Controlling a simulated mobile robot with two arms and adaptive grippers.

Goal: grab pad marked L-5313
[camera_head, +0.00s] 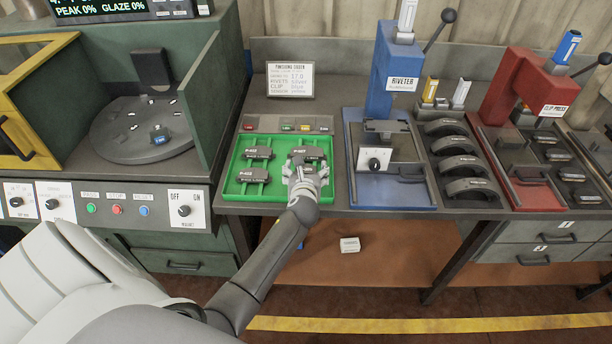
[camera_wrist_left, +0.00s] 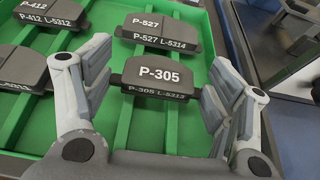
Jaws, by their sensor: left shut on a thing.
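The dark grey pad marked P-305 and L-5313 (camera_wrist_left: 160,78) sits between the fingers of my left gripper (camera_head: 304,174) in the left wrist view. The gripper is shut on its two ends, and its label faces the camera. In the head view the gripper covers most of this pad, at the right front of the green tray (camera_head: 228,190). I cannot tell whether the pad is clear of the tray floor. A pad marked P-527 and L-5314 (camera_wrist_left: 158,30) lies just behind it. My right gripper is not in view.
A pad marked P-412 and L-5312 (camera_wrist_left: 48,36) and another pad (camera_head: 249,175) lie in the tray's left half. The blue riveter (camera_head: 390,80) stands to the right, and a green-walled turntable booth (camera_head: 212,95) to the left. A small white box (camera_head: 350,244) lies below the bench.

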